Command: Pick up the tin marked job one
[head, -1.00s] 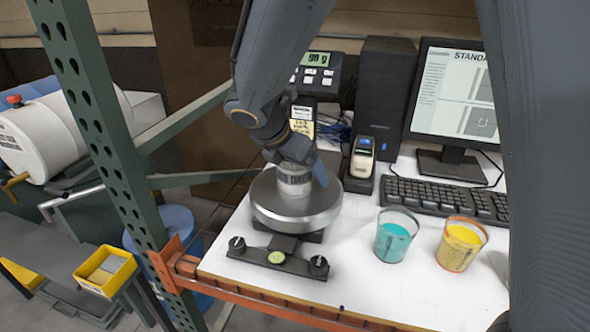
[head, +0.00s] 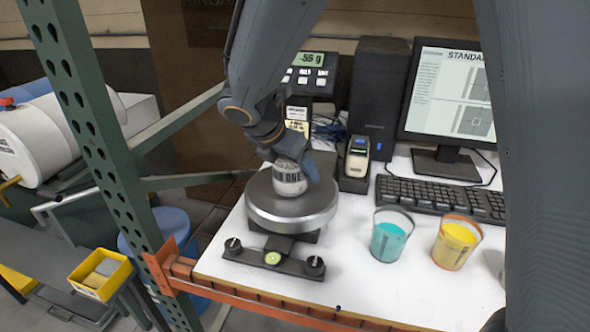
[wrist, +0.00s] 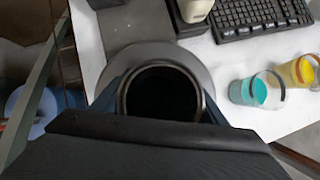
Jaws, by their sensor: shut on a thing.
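The tin marked job one (head: 289,179) is over the round steel pan of the scale (head: 292,205) in the head view. It looks tilted, and its label reads partly as "ONE". My gripper (head: 292,165) is shut on it, with a finger on either side. In the wrist view the tin's open round top (wrist: 160,92) lies between my fingers, and its inside is dark. Whether its base is clear of the pan I cannot tell for certain. The scale's display (head: 310,59) reads about -55 g.
A teal cup (head: 389,241) and a yellow cup (head: 455,246) stand to the right on the white table. A keyboard (head: 440,198), a monitor (head: 450,95), a black speaker (head: 378,95) and a handheld device (head: 357,158) are behind. A green rack post (head: 95,130) stands at left.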

